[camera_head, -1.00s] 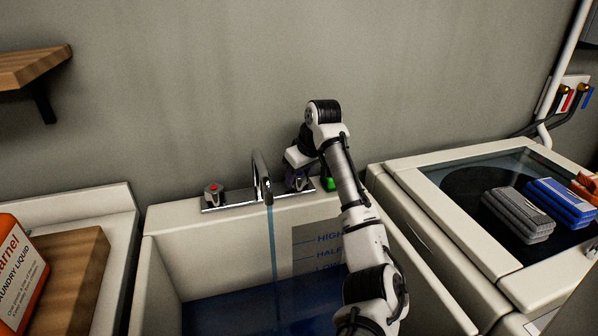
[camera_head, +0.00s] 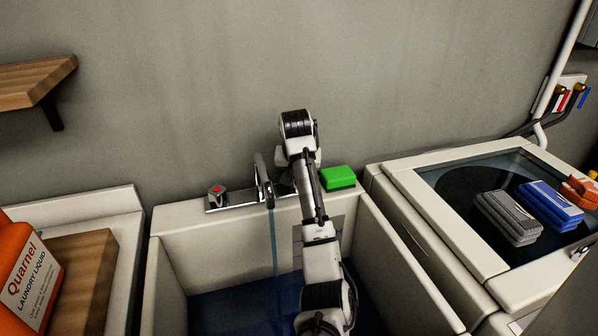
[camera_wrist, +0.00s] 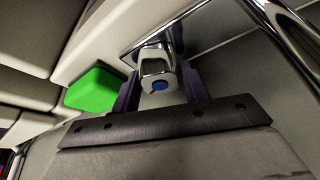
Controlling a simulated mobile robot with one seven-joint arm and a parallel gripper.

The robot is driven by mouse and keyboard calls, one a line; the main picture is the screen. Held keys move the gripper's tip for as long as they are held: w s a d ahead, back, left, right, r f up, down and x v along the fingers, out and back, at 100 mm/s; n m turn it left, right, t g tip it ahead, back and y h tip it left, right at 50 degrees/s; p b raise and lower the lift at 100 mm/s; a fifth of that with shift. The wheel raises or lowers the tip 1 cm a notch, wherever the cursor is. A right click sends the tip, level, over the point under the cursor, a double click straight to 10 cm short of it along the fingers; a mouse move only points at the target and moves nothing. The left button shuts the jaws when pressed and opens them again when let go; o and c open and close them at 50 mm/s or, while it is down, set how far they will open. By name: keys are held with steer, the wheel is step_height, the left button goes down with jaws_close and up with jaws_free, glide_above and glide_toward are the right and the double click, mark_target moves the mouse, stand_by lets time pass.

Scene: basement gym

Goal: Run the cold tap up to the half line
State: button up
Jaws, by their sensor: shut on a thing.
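The cold tap knob (camera_wrist: 160,84), chrome with a blue dot, sits between the fingers of my gripper (camera_wrist: 158,72) in the wrist view. The gripper is shut on it. In the head view my arm mostly hides the knob and gripper. A thin blue stream of water (camera_head: 274,240) runs from the chrome spout (camera_head: 262,176) into the pale sink (camera_head: 180,245). Dark blue water (camera_head: 230,308) covers the sink bottom. The level panel (camera_head: 337,225) on the back wall is mostly behind my arm, so its lines and the water level against them cannot be read.
The red-marked hot tap (camera_head: 216,191) is left of the spout. A green sponge (camera_head: 338,178) lies on the sink's back ledge, close to my arm. Grey (camera_head: 507,217) and blue (camera_head: 551,204) stacks lie on the washer at right. An orange detergent bottle (camera_head: 30,275) stands left.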

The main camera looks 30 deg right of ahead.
steer(key=shift+m, duration=0.4)
steer(key=o, duration=1)
steer(key=shift+r, duration=0.1)
steer(key=shift+s+a+r, duration=0.15)
steer(key=shift+r, duration=0.25)
steer(key=p+v, duration=0.6)
steer(key=v, duration=0.6)
steer(key=shift+a+r+p, duration=0.2)
steer(key=shift+r+p, duration=0.1)
